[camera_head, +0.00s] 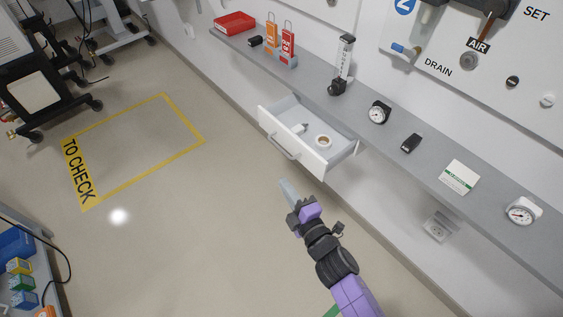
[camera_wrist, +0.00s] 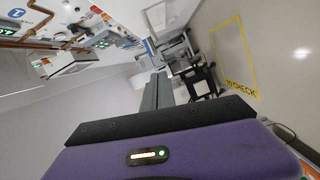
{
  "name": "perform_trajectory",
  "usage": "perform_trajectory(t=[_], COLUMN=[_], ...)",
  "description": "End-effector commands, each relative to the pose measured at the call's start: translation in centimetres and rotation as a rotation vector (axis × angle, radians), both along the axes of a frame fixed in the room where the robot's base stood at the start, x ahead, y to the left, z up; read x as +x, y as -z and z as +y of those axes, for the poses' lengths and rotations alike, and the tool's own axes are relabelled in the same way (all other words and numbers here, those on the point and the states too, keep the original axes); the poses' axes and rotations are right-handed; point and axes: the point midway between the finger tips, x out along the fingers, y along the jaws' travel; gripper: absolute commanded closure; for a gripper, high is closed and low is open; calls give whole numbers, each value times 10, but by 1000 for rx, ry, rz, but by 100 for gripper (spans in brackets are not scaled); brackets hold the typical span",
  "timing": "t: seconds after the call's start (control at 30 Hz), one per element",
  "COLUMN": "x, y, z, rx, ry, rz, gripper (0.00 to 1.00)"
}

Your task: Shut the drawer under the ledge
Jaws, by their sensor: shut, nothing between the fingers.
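The white drawer (camera_head: 292,160) under the grey ledge (camera_head: 400,128) stands pulled out in the head view. A bar handle (camera_head: 283,147) is on its front. A roll of tape (camera_head: 323,142) and a small pale item (camera_head: 299,128) lie inside. My gripper (camera_head: 286,184) is shut and empty, in front of the drawer and apart from it, below the front panel in the picture. In the wrist view my gripper's fingers (camera_wrist: 157,88) are together. I cannot surely make out the drawer in the wrist view.
On the ledge are a red tray (camera_head: 235,23), orange and red tags (camera_head: 287,42), a flow meter (camera_head: 343,65), gauges (camera_head: 379,111), a dark small device (camera_head: 411,142) and a card (camera_head: 460,177). The floor left of the drawer is clear, with a yellow marked area (camera_head: 186,123).

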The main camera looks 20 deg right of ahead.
Motion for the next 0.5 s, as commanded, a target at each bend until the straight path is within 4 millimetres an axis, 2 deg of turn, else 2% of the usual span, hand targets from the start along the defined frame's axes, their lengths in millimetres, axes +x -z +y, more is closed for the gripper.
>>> perform_trajectory(t=[0.43,0.5], x=[86,89], y=[5,1], z=[7,-3], rx=[3,3], ry=[1,6], rz=[-3,1], gripper=[100,100])
